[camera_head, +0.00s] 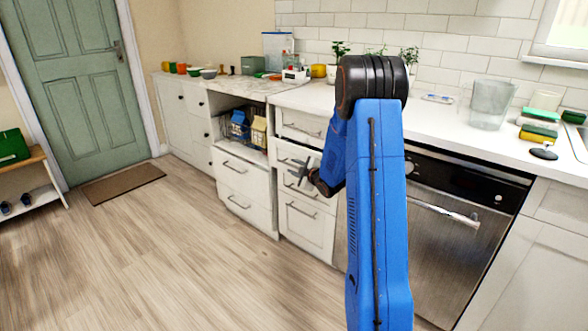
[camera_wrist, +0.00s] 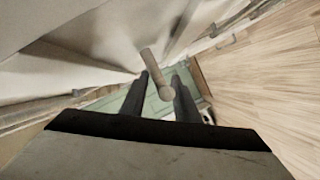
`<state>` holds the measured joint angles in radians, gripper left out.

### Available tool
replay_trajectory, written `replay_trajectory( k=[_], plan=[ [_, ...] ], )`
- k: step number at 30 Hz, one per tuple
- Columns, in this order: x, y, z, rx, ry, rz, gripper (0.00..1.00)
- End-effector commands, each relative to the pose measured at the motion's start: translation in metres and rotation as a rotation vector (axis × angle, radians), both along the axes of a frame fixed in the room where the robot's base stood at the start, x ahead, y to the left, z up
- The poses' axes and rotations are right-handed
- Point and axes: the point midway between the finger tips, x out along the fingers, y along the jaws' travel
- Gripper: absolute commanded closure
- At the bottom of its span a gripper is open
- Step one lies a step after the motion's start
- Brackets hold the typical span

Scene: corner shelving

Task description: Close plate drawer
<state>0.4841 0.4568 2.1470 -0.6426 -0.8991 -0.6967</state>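In the head view my gripper (camera_head: 303,170) is at the stack of white drawers left of the dishwasher, in front of a drawer (camera_head: 289,154) below the top one. My arm and gripper hide part of that stack. I cannot tell for certain which drawer is the plate drawer, or how far it stands out. In the wrist view the two dark fingers of my gripper (camera_wrist: 160,80) are apart. A round, light bar handle (camera_wrist: 152,65) shows between them, with gaps at its sides. I cannot tell whether a finger touches it.
A dishwasher (camera_head: 440,235) stands right of the drawers. Left of them are an open shelf with cartons (camera_head: 258,131) and more drawers (camera_head: 243,177). The wooden floor (camera_head: 160,255) in front is clear. A doormat (camera_head: 123,184) lies by the green door (camera_head: 75,85).

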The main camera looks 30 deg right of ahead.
Motion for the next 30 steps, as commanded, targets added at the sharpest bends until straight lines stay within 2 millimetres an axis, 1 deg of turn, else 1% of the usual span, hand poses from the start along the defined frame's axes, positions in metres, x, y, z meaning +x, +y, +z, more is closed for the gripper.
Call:
replay_trajectory(
  k=[8,11,13,17,30],
  plan=[
    [-0.001,0.0,0.001,0.0,0.0,0.0,0.72],
    [-0.008,0.0,0.002,0.0,0.0,0.0,0.72],
    [-0.016,-0.001,0.004,0.0,-0.001,-0.001,0.72],
    [-0.038,-0.002,0.009,0.0,-0.001,-0.002,0.72],
    [-0.124,-0.003,0.028,0.0,-0.002,-0.002,0.72]
  ],
)
